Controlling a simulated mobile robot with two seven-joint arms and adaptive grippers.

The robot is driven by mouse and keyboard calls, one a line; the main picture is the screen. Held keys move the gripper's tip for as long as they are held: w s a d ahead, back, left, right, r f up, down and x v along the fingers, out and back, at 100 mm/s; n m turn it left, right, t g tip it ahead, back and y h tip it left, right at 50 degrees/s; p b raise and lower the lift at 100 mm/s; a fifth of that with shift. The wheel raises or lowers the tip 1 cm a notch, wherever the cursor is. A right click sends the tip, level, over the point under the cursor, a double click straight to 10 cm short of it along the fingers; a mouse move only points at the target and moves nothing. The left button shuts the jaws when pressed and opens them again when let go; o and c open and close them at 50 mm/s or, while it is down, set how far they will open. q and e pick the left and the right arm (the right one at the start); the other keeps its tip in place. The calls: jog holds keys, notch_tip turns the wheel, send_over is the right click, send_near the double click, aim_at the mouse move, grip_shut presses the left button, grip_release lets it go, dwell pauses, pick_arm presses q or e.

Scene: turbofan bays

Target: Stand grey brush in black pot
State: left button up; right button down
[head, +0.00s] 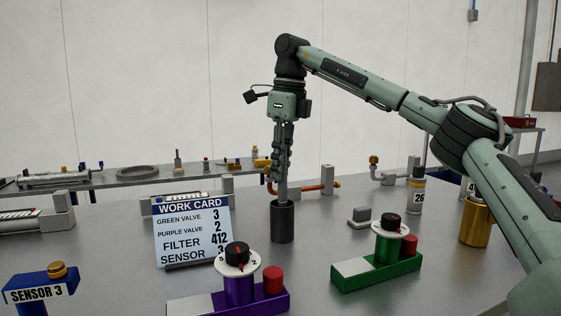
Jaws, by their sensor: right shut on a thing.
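The black pot (282,224) stands upright on the grey table near the middle of the head view. My right gripper (281,172) points straight down above it and is shut on the grey brush (283,192). The brush is upright, and its lower end meets the pot's mouth; it looks to be inside the rim, but how deep is hidden. The gripper fingers are above the rim and apart from the pot. My left gripper is not in view.
A work card (182,235) stands left of the pot. A purple valve block (240,290) and a green valve block (385,255) are in front. A copper pipe (310,187) lies behind the pot. A small grey block (361,215) and a brass cylinder (474,222) are to the right.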

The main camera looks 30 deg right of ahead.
jog(key=shift+f, duration=0.3)
jog(key=c, duration=1.4)
grip_release()
jog(key=shift+o, duration=0.2)
jog(key=shift+r, duration=0.15)
jog(key=r, duration=0.7)
jog(key=s+r, duration=0.1)
jog(key=r, duration=0.3)
jog(key=shift+s+d+r, duration=0.1)
jog(key=shift+d+r, duration=0.25)
